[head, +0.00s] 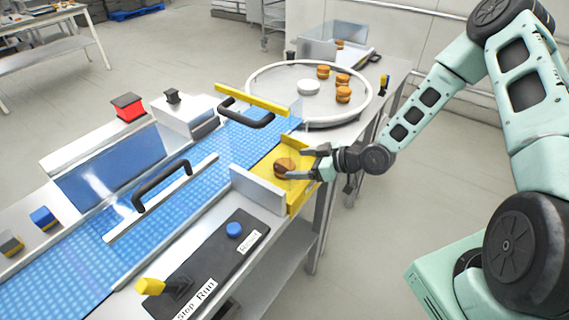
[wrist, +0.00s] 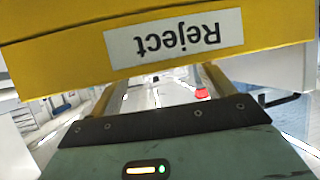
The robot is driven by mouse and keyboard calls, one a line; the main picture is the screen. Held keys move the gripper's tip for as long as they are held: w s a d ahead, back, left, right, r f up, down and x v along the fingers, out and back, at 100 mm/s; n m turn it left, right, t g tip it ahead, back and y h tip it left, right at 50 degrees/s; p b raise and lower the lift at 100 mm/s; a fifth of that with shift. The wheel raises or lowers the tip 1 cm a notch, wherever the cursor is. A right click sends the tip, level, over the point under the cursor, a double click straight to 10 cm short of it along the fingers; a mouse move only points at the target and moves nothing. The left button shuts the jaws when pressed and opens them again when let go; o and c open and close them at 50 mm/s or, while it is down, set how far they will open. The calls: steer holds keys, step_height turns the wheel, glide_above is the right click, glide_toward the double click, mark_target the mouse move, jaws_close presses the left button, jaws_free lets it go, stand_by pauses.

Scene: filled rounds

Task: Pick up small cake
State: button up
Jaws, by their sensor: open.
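A small brown round cake (head: 284,168) lies in the yellow reject tray (head: 262,163) at the right side of the blue conveyor. My gripper (head: 304,164) is open at the tray's right side, its fingers pointing left toward the cake. The lower fingertip looks close to the cake's edge; I cannot tell whether it touches. In the wrist view the yellow tray wall (wrist: 60,55) with an upside-down "Reject" label covers the fingertips and hides the cake.
A round turntable (head: 265,82) behind holds several cakes (head: 343,94) and a white disc (head: 308,88). A clear panel and a yellow bar (head: 255,99) stand over the belt. A control box (head: 215,262) with a blue button and yellow lever is in front. Floor at right is clear.

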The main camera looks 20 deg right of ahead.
steer(key=p+x, duration=0.1)
steer(key=x, duration=0.2)
steer(key=p+x, duration=0.1)
steer(key=shift+a+r+p, duration=0.15)
steer(key=shift+a+p, duration=0.15)
steer(key=shift+a, duration=0.2)
steer(key=shift+w+a+f, duration=0.25)
steer(key=shift+w+f, duration=0.1)
steer(key=shift+w, duration=0.05)
steer(key=c, duration=0.8)
